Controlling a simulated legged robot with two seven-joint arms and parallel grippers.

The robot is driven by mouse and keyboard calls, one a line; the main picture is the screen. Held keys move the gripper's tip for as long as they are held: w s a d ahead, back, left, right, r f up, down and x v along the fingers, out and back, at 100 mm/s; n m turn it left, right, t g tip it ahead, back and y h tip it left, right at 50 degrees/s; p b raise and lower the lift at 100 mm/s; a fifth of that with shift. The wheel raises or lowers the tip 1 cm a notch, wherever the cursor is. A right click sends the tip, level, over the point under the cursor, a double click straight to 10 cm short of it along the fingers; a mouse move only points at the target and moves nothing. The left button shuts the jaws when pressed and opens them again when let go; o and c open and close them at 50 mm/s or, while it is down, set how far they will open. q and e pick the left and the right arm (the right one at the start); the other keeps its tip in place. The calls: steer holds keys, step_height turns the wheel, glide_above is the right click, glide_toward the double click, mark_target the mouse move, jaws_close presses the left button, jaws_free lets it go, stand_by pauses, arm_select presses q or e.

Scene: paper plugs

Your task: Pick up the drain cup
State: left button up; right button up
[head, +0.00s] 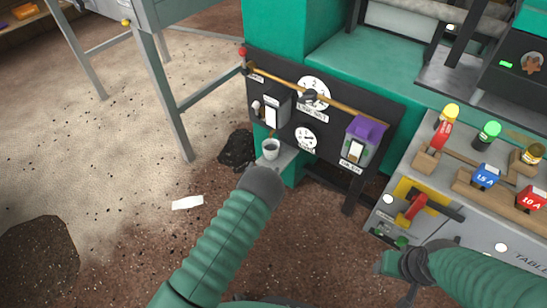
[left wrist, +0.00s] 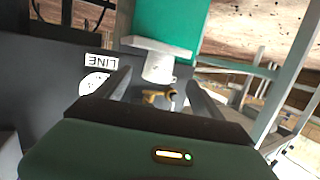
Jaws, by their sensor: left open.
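The drain cup (head: 270,149) is a small pale grey cup, upright on a small grey ledge (head: 284,158) at the lower left of the dark panel. My left gripper (head: 264,180) is just in front of and below the cup in the head view, its fingers mostly hidden by the wrist. In the left wrist view the cup (left wrist: 158,69) appears upside down beyond and between the two open fingers of my left gripper (left wrist: 158,90), with nothing gripped. A brass fitting (left wrist: 160,96) shows between the fingers. My right gripper (head: 398,272) is low at the right, its fingers unclear.
The dark panel (head: 277,88) carries dials, boxes and a long brass rod. A workbench (head: 450,215) with coloured plugs and a red-handled switch stands at right. A grey-legged frame (head: 165,90) stands at left. White paper (head: 187,203) lies on the open floor.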

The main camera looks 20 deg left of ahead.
mark_target(271, 156)
arm_select(q)
steer(key=w, duration=0.2)
steer(key=w+f+b, duration=0.1)
steer(key=w, duration=0.1)
steer(key=w+a+f+b, duration=0.1)
steer(key=w, duration=0.1)
steer(key=shift+a, duration=0.1)
steer(key=w+b, duration=0.1)
steer(key=w+d+b, duration=0.1)
steer(key=w+b, duration=0.1)
steer(key=shift+w+d+f, duration=0.1)
steer(key=shift+w+d, duration=0.05)
steer(key=shift+d, duration=0.15)
steer(key=shift+w+a+f+b, duration=0.15)
steer(key=shift+w+b, duration=0.2)
steer(key=shift+w, duration=0.25)
steer(key=shift+w+a+b, duration=0.15)
steer(key=shift+w+b, duration=0.2)
steer(key=shift+w, duration=0.2)
steer(key=shift+w+a, duration=0.1)
steer(key=shift+a, duration=0.1)
steer(key=shift+d+r, duration=0.2)
steer(key=c, duration=0.6)
steer(key=shift+a, duration=0.1)
steer(key=c, duration=0.9)
steer(key=shift+o, duration=0.2)
arm_select(e)
step_height(271, 156, down, 7)
steer(key=a, duration=0.1)
steer(key=shift+r, duration=0.15)
